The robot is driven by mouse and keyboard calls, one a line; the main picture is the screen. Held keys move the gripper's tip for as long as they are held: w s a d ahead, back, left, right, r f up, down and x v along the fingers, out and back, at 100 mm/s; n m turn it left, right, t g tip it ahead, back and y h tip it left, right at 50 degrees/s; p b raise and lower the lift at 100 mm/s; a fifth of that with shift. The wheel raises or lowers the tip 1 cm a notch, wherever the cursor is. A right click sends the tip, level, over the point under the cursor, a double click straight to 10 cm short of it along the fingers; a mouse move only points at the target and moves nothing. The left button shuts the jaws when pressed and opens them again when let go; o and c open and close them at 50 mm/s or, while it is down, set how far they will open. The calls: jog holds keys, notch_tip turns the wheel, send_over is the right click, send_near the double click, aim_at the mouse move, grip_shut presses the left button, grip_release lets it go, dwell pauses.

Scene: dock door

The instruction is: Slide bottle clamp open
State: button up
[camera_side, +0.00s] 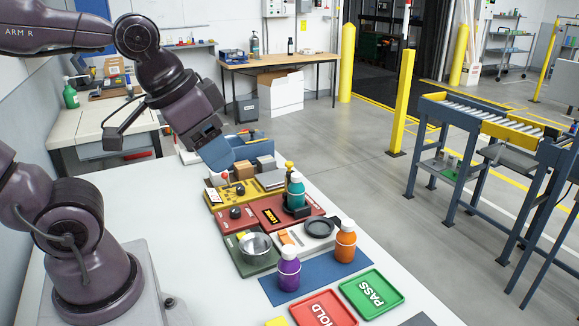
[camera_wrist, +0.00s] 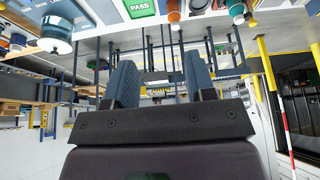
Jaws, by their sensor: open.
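My gripper (camera_side: 222,160) is above the far left end of the row of panels, clear of the bottle and the fitting. In the wrist view my gripper (camera_wrist: 161,80) shows two blue fingers spread apart with nothing between them. The clamp cannot be made out for certain in the wrist view.
A purple bottle (camera_side: 289,270) and an orange bottle (camera_side: 345,243) stand on a blue mat. Small boxes (camera_side: 244,170) stand close below my gripper.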

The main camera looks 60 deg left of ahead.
jog(key=w+a+f+n+g, duration=0.3)
jog(key=w+a+f+n, duration=0.15)
jog(key=w+a, duration=0.6)
jog(key=n+t+y, duration=0.1)
jog(key=n+y, duration=0.2)
jog(key=n, duration=0.1)
send_near(289, 162)
jog(key=x, duration=0.8)
jog(key=shift+f, duration=0.35)
grip_shut()
